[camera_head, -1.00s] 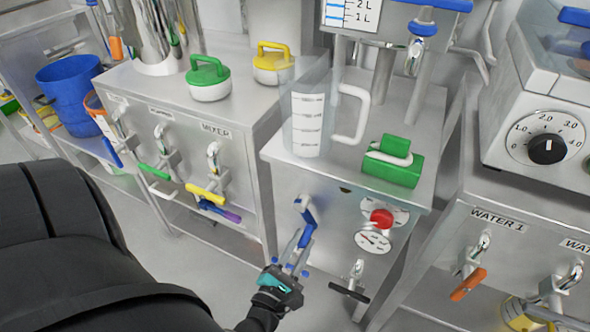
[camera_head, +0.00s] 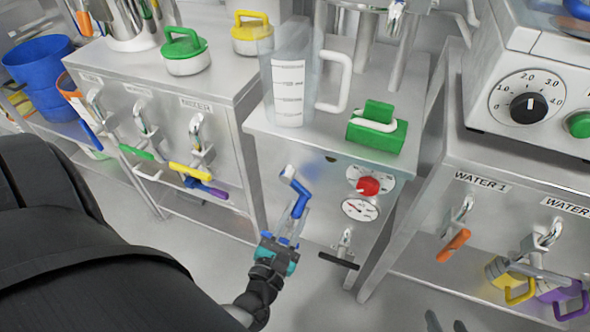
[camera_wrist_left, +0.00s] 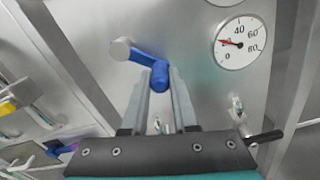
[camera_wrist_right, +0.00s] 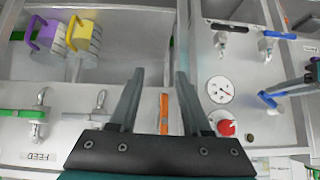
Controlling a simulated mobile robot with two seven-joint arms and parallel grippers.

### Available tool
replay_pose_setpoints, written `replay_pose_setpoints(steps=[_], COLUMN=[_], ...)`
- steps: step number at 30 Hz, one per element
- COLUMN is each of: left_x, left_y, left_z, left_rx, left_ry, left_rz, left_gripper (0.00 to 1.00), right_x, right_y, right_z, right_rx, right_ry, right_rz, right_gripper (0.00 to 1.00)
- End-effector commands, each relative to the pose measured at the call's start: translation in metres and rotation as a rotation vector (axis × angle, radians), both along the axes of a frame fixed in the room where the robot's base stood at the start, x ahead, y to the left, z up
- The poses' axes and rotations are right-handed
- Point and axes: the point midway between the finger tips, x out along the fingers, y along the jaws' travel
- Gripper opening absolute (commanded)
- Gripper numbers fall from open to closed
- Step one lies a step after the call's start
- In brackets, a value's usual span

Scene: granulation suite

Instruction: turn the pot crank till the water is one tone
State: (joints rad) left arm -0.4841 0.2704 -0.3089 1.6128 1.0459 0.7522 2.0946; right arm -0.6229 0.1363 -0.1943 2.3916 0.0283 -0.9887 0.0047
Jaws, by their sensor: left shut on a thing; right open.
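The blue pot crank (camera_head: 300,190) is on the front of the steel cabinet (camera_head: 325,225), below the clear jug. Its arm slants down and right from its hub. My left gripper (camera_head: 296,226) is shut on the crank's blue handle; the left wrist view shows the handle (camera_wrist_left: 160,74) between the fingertips. My right gripper (camera_head: 446,324) is open and empty at the bottom edge, away from the crank. In the right wrist view its fingers (camera_wrist_right: 160,78) are apart; the crank (camera_wrist_right: 268,98) is to their right. The pot's water is not visible.
A red knob (camera_head: 368,186) and a dial gauge (camera_head: 361,208) sit right of the crank, with a black-handled tap (camera_head: 340,258) below. An orange-handled tap (camera_head: 453,245) is further right.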

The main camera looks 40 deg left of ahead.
Motion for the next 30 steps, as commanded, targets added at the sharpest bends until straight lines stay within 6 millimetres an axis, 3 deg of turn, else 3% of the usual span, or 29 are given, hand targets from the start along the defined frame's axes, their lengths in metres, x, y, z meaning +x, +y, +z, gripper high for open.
replay_pose_setpoints(steps=[2,3,11,22,30], left_x=[0.0,0.0,0.0,-0.005,-0.045], left_y=[-0.002,-0.002,-0.001,-0.001,-0.011], left_z=[0.0,0.0,0.0,0.0,0.001], left_rx=[0.001,0.001,0.001,0.003,0.002], left_ry=[0.002,0.001,0.0,0.001,0.005], left_rz=[-0.006,-0.006,-0.002,-0.001,-0.002], left_gripper=[0.0,0.28,0.57,0.57,0.57], right_x=[0.0,0.0,-0.001,-0.002,-0.016], right_y=[0.0,0.0,0.0,0.0,-0.018], right_z=[0.0,0.0,-0.001,-0.001,0.003], right_rx=[0.0,0.0,0.0,-0.003,-0.061], right_ry=[0.001,0.001,0.002,0.014,0.134], right_rz=[0.001,0.001,0.001,0.002,-0.021], right_gripper=[0.48,0.48,0.48,0.48,0.48])
